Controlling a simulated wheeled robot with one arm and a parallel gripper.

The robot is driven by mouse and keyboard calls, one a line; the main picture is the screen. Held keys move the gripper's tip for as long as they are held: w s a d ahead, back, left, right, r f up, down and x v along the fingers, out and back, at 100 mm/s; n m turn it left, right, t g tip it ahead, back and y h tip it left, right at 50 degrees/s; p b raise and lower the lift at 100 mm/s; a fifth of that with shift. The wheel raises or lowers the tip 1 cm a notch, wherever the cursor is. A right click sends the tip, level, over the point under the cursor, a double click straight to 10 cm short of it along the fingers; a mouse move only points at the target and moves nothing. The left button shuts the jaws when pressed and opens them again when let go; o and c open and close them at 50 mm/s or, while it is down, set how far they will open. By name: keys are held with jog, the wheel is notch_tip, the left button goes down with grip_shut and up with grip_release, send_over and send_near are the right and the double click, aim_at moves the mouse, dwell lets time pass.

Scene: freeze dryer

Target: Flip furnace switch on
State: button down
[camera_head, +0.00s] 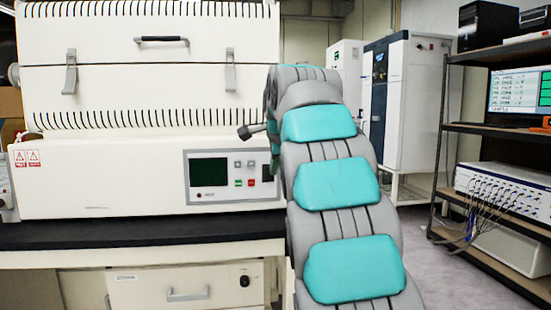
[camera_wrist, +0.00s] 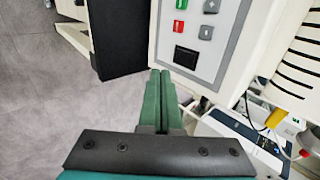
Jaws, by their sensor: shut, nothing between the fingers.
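The furnace (camera_head: 100,170) is a large cream unit on a black-topped bench. Its control panel (camera_head: 220,190) has a dark screen, small green and red buttons and a black rocker switch (camera_head: 267,172) at the right end. In the wrist view the switch (camera_wrist: 186,57) is a black rectangle below the red and green buttons. My gripper's green fingers (camera_wrist: 160,72) are shut together and empty, with tips just beside the panel edge near the switch. Whether they touch the panel, I cannot tell. In the head view my arm mostly hides the gripper (camera_head: 275,168). The switch's position is not clear.
The black bench top (camera_head: 130,233) runs under the furnace, with a drawer unit (camera_head: 185,285) below. On the right a metal shelf (camera_head: 490,130) holds a monitor and a cabled white instrument (camera_head: 505,190). Tall white cabinets (camera_head: 405,90) stand behind. The grey floor between is open.

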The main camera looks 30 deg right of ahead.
aim_at(268, 173)
jog(key=shift+w+d+f+p, duration=0.15)
jog(key=shift+w+d+f, duration=0.2)
jog(key=shift+w+f, duration=0.55)
jog(key=shift+w+d+f+p, duration=0.1)
jog(key=shift+w+d+f, duration=0.3)
jog(key=shift+w, duration=1)
jog(key=shift+w+d+f+p, duration=0.15)
jog(key=shift+w+d+f, duration=0.15)
jog(key=shift+w+f, duration=0.6)
jog(key=shift+w+r, duration=0.25)
jog(key=shift+w, duration=0.05)
jog(key=shift+f+b, duration=0.1)
jog(key=shift+b, duration=0.25)
jog(key=shift+w+r+t, duration=0.1)
jog(key=shift+r+t, duration=0.1)
jog(key=shift+t, duration=0.1)
jog(key=shift+r+p, duration=1)
jog(key=shift+r, duration=0.05)
jog(key=shift+f, duration=0.15)
